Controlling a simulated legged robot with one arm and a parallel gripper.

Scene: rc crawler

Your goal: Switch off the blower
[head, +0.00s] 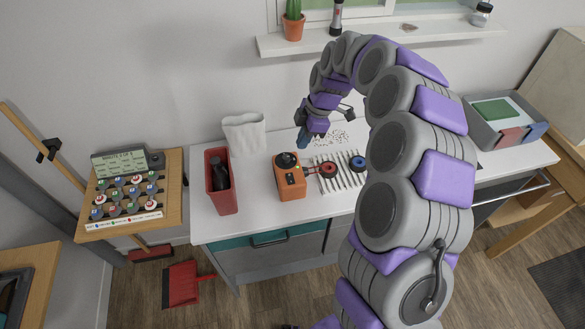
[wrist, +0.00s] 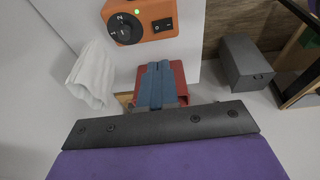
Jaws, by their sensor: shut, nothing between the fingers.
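An orange box (head: 290,184), which I take for the blower's unit, stands on the white counter. It has a black dial and a rocker switch, and a small green light shows on it. In the wrist view the orange box (wrist: 160,14) is at the top, with the dial (wrist: 124,29) at left and the black rocker switch (wrist: 162,26) at right. My gripper (head: 302,142) is above the counter behind the box, apart from it. Its blue fingers are together and empty in the wrist view (wrist: 160,68), below the switch in the picture. The rocker's position is too small to tell.
A red bin (head: 215,205) holding a black object stands left of the box, with a white cloth-like item (head: 244,134) behind. A white slatted rack (head: 342,180) with red and blue round parts is close on the right. A shelf (head: 380,36) is above.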

